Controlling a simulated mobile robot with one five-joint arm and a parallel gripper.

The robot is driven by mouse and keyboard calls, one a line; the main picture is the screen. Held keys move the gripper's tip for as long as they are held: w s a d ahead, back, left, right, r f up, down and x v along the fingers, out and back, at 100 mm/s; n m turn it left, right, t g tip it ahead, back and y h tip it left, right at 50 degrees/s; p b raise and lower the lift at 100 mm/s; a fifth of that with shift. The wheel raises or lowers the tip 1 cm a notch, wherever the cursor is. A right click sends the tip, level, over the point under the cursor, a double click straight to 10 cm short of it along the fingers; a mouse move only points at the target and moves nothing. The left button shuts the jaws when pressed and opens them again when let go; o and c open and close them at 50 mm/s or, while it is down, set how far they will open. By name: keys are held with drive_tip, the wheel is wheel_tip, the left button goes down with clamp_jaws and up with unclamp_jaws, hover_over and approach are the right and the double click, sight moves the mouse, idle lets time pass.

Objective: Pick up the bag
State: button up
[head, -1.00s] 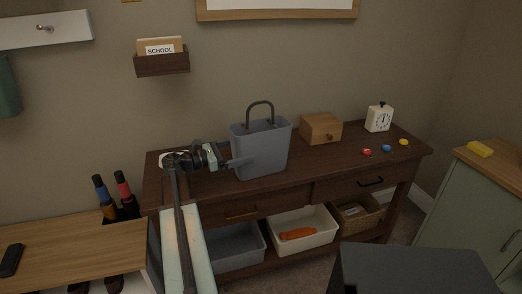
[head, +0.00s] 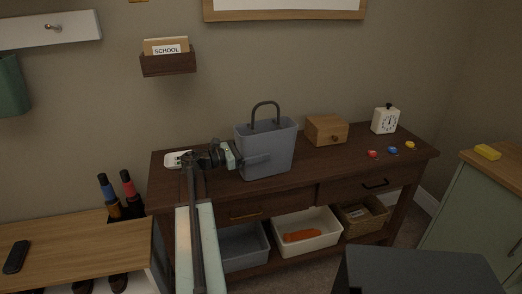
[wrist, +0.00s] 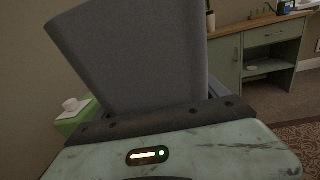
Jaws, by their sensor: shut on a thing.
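The bag (head: 266,150) is a grey-blue tote with dark upright handles. It stands upright on the dark wooden console table (head: 335,163), near the middle. My gripper (head: 257,160) reaches in from the left and is shut on the bag's left side. In the wrist view the bag (wrist: 140,55) fills the upper middle, tilted in the picture, just beyond the dark edge of my gripper. The fingertips are hidden there. I cannot tell whether the bag's base is clear of the tabletop.
A small wooden box (head: 326,130), a white clock (head: 385,120) and several small coloured pieces (head: 392,150) stand right of the bag. A white object (head: 177,160) lies at the table's left end. A white bin (head: 307,236) and a grey bin (head: 243,246) sit on the lower shelf.

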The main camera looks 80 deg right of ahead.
sight(256, 125)
wheel_tip(256, 125, up, 10)
drive_tip(key=p, duration=1)
drive_tip(key=shift+r, duration=0.1)
drive_tip(key=shift+w, duration=0.15)
